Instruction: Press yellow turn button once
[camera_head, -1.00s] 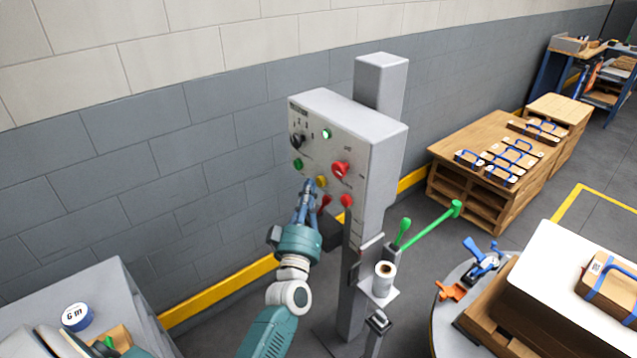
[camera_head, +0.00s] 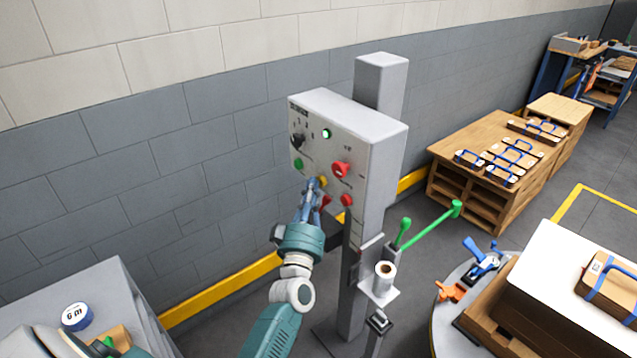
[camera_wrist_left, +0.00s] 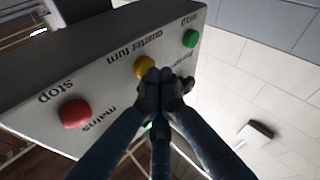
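The yellow button (camera_head: 323,182) is on the front of the grey control box (camera_head: 377,155), low in the panel. In the left wrist view the yellow button (camera_wrist_left: 144,66) sits under a "quarter turn" label, partly hidden by my fingertips. My left gripper (camera_head: 315,185) is shut, its fingertips together and empty. In the left wrist view the left gripper's tips (camera_wrist_left: 162,84) overlap the button's lower right edge. I cannot tell whether they touch it. My right gripper is not in view.
A green lever (camera_head: 430,224) and a roll holder (camera_head: 380,288) stand to the right.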

